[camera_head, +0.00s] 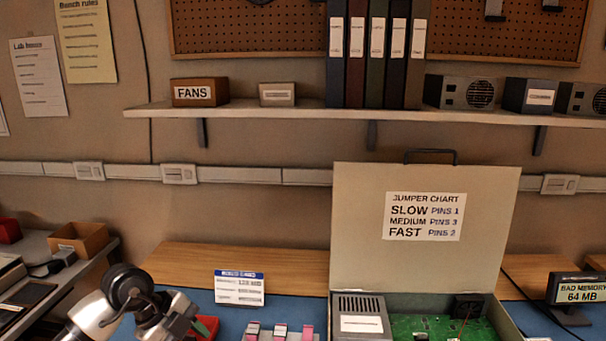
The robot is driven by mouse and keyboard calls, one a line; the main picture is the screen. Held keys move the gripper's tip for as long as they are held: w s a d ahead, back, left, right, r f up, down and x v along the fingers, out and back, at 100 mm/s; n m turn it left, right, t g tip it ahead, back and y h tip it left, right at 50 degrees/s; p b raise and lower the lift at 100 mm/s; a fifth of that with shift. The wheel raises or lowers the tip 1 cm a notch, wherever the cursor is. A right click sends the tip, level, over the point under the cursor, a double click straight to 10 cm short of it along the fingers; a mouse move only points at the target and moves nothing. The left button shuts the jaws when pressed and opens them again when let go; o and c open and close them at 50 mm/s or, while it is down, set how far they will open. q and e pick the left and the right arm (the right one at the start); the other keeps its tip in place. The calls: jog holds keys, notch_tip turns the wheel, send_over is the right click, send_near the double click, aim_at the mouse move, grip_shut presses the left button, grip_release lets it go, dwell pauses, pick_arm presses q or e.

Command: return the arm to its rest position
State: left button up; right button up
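My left arm comes in at the lower left, and its gripper (188,316) is over the blue mat's left part. The gripper is seen from the side, and its fingertips are hard to make out, so I cannot tell if it is open or shut. A red tray (208,328) with something green at its edge shows just behind and beside the gripper, partly hidden by it. My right gripper is not in view.
An open case with a raised lid (350,240) holds a green board (430,328) and a power supply (360,322). A side shelf (90,262) is at left.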

pick_arm(q)
jog(key=s+d+r+m+t+h, duration=0.1)
jog(key=s+d+r+h, duration=0.1)
jog(key=d+h, duration=0.35)
jog(key=s+d+r+m+t+h, duration=0.1)
jog(key=d+r+h, duration=0.1)
jog(key=d+h, duration=0.3)
notch_tip(320, 180, up, 5)
jog(key=d+n+t+h, duration=0.1)
jog(key=n+t+h, duration=0.1)
jog(key=n+t, duration=0.55)
jog(key=s+a+f+n+t+y, duration=0.3)
jog(key=a+f+n+t+y, duration=0.55)
jog(key=n+y, duration=0.85)
jog(key=s+a+f+g+y, duration=0.1)
jog(key=s+a+f+g, duration=0.1)
jog(key=s+f+g, duration=0.75)
jog(key=s+a+f+g, duration=0.1)
jog(key=s+f+g, duration=0.5)
jog(key=s, duration=0.6)
notch_tip(320, 180, down, 26)
jog(key=s+f+g, duration=0.1)
jog(key=g, duration=0.1)
jog(key=s+a+f, duration=0.3)
jog(key=s+f, duration=1.1)
jog(key=s, duration=0.1)
jog(key=shift+s+f+m+g, duration=0.2)
jog(key=shift+s+m+g, duration=0.15)
jog(key=shift+g, duration=0.1)
